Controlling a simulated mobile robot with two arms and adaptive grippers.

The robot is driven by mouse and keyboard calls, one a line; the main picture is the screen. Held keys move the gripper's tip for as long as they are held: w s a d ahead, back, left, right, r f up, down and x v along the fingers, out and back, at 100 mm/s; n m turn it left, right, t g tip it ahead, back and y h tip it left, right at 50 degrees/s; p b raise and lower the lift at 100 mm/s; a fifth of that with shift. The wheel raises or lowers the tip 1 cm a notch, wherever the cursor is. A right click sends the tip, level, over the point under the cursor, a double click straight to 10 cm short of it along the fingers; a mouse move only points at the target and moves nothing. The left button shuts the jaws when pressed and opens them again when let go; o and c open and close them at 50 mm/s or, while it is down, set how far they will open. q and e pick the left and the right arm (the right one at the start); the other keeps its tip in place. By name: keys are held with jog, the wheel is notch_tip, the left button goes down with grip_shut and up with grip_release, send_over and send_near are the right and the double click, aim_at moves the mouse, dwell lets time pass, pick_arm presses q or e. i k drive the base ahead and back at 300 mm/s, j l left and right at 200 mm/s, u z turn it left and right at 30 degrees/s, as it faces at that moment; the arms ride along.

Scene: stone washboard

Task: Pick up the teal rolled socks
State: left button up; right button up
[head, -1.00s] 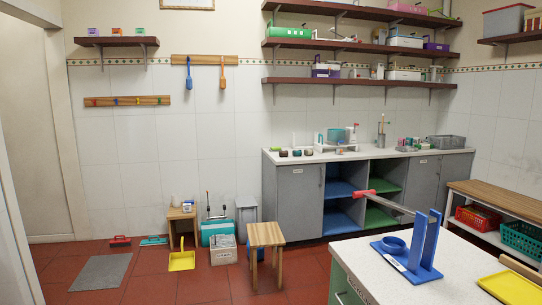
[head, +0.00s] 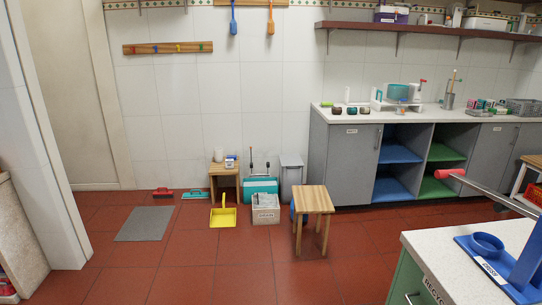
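I cannot make out the teal rolled socks for certain. Several small rounded items sit in a row near the left end of the far counter (head: 385,117). The leftmost is a dark green item (head: 337,110), beside a dark item (head: 351,111) and a brownish one (head: 364,111). They are too small to tell whether they are rolled socks. Neither of my grippers shows in the head view.
A wooden stool (head: 314,200) stands before the far cabinets. A yellow dustpan (head: 223,216), grey mat (head: 145,227) and teal box (head: 260,187) are on the floor. A white-topped table (head: 433,248) with a blue stand (head: 488,242) is at right. Red floor between is open.

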aim_at(350, 110)
jog(key=i, duration=0.85)
jog(key=i+z, duration=0.15)
jog(key=i, duration=0.75)
jog(key=i+l+z, duration=0.15)
jog(key=i+z, duration=0.3)
jog(key=i, duration=0.15)
jog(key=i+z, duration=0.45)
jog(key=i, duration=0.2)
jog(key=i+j+z, duration=0.35)
jog(key=i+z, duration=0.15)
jog(key=i+l+z, duration=0.2)
jog(key=i+z, duration=0.15)
jog(key=i, duration=0.65)
jog(key=i+z, duration=0.35)
jog(key=i, duration=0.65)
jog(key=i+j+u, duration=0.1)
jog(key=i+u, duration=0.65)
jog(key=i+l+u, duration=0.15)
jog(key=i+u, duration=0.25)
jog(key=i+l+u, duration=0.25)
jog(key=u, duration=0.15)
